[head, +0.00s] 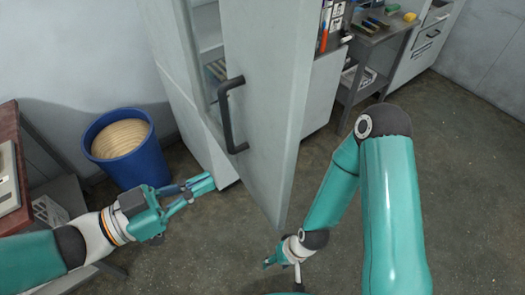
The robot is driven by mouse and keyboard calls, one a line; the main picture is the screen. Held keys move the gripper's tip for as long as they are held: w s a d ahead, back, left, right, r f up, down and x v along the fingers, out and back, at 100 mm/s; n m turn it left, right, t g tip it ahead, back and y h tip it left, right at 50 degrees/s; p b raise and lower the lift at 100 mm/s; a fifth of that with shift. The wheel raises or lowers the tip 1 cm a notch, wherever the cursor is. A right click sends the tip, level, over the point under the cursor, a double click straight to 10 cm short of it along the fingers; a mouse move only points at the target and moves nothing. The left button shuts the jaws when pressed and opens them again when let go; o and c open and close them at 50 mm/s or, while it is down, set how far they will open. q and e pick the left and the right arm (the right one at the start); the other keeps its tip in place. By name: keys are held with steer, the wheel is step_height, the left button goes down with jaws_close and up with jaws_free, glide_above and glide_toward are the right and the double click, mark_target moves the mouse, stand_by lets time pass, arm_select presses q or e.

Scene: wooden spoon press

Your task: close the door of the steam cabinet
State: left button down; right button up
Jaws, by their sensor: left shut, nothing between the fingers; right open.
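The steam cabinet (172,62) is a tall pale grey cabinet at the upper left middle. Its door (268,95) stands partly open toward me, with a dark vertical bar handle (229,118) on its face. Shelves show in the gap left of the door. My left gripper (208,183) is shut and empty, low and to the left of the door's lower part, below the handle. I cannot tell whether it touches the door. My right gripper (272,262) is low at the bottom middle, pointing left, below the door's bottom corner; its fingers are small and partly hidden.
A blue bin (141,170) with a round tan top stands left of the cabinet. A red-brown table (10,150) is at the left edge. Behind the door, a grey workbench (385,35) holds tools and a yellow item. Floor at the right is clear.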

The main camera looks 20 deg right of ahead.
mark_target(275, 149)
arm_select(q)
steer(key=p+x, duration=0.3)
steer(key=x, duration=0.8)
steer(key=shift+w+d, duration=0.1)
steer(key=shift+d, duration=0.25)
steer(key=shift+w+d, duration=0.1)
steer(key=shift+d, duration=0.2)
steer(key=shift+d, duration=0.1)
